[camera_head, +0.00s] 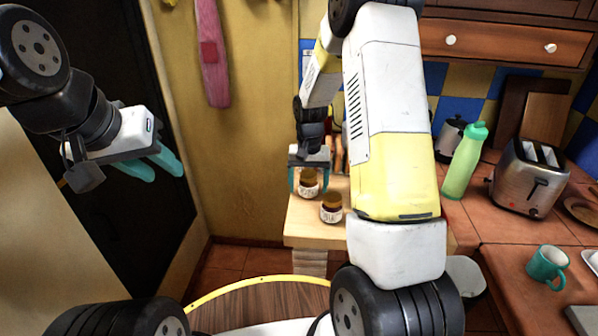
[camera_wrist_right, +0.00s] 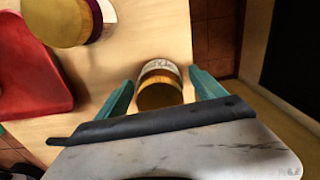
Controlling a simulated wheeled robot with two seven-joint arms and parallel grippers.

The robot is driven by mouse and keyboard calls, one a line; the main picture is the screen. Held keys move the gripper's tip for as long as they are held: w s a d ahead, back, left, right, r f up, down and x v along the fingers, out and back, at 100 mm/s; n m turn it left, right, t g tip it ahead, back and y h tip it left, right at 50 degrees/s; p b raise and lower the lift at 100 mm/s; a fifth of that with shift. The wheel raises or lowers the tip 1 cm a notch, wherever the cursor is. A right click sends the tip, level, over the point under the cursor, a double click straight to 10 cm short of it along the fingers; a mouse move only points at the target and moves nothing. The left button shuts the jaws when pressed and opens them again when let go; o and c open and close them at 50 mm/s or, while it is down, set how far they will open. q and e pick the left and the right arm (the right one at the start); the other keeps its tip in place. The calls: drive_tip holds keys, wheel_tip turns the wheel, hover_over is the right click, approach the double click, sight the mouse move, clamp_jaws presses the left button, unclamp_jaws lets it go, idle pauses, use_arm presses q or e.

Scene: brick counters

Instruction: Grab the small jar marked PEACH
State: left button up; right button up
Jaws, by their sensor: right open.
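Two small jars with brown-gold lids and white labels stand on a light wooden surface; the lettering is too small to read. The farther jar (camera_head: 308,184) is between the fingers of my right gripper (camera_head: 309,186). In the right wrist view this jar (camera_wrist_right: 159,85) shows an orange-brown band and sits between the open teal fingers (camera_wrist_right: 160,92), with a gap on each side. The other jar (camera_head: 331,209) stands nearer; in the wrist view it (camera_wrist_right: 80,20) shows a purple band. My left gripper (camera_head: 165,174) is open and empty, raised at the left.
A red object (camera_wrist_right: 35,75) lies on the wooden surface (camera_head: 304,222). To the right, the tiled counter (camera_head: 500,230) holds a green bottle (camera_head: 465,160), a toaster (camera_head: 530,178) and a teal mug (camera_head: 546,265). A dark door (camera_head: 100,190) is at the left.

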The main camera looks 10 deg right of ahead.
drive_tip(key=c, duration=1.7)
clamp_jaws()
drive_tip(key=shift+r, duration=0.15)
